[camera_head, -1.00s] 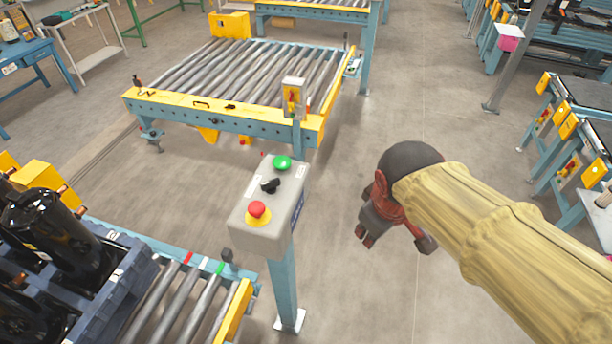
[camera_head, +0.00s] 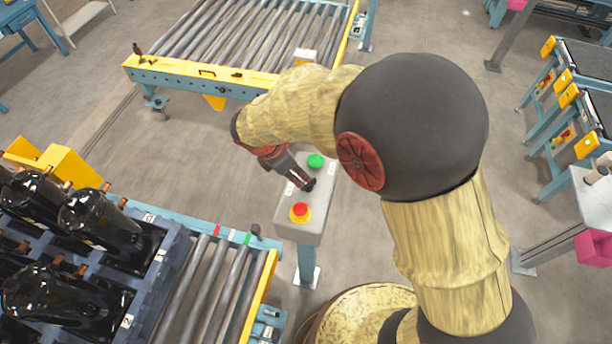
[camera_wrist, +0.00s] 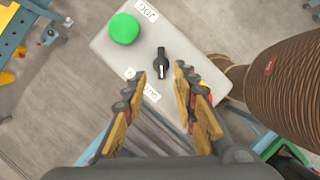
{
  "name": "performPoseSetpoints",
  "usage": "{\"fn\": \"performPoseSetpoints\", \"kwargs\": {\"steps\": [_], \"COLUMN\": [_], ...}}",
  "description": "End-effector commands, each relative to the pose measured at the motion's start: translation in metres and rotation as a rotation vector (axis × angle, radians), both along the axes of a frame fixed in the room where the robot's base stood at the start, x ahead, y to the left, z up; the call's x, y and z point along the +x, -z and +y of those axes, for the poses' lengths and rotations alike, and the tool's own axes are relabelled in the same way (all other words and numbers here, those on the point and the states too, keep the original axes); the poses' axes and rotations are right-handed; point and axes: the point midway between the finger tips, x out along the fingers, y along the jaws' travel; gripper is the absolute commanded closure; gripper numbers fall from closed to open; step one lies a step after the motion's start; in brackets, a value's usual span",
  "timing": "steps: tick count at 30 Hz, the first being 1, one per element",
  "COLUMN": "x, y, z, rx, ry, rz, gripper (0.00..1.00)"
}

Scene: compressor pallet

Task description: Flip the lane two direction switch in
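A grey control box (camera_head: 318,222) stands on a blue post in the head view. It carries a green button (camera_head: 316,161), a red stop button on a yellow base (camera_head: 300,211) and a black rotary switch between them. In the wrist view the black switch (camera_wrist: 161,64) shows whole, with a white mark on its knob, between the green button (camera_wrist: 124,28) and the partly hidden red button. My gripper (camera_wrist: 160,76) is open, its two fingers apart on either side below the switch, with nothing between them. In the head view my gripper (camera_head: 305,183) hides most of the switch.
A pallet (camera_head: 146,281) with black compressors stands on a roller conveyor (camera_head: 217,290) at lower left. Another roller conveyor (camera_head: 215,86) lies behind the box. Open floor (camera_head: 440,45) lies to the right, with more conveyors at the far right.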

Motion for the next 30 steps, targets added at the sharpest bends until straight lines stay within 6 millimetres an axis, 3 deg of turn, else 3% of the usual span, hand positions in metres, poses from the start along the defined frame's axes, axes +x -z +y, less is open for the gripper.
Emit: {"fn": "performPoseSetpoints", "kwargs": {"steps": [12, 24, 30], "x": [0.009, 0.01, 0.01], "y": [0.054, 0.062, 0.061], "z": [-0.022, -0.024, -0.024], "rx": [0.0, 0.001, 0.001], "ry": [0.004, 0.005, 0.005], "rz": [0.002, 0.0, 0.0], "gripper": [0.72, 0.72, 0.83]}}
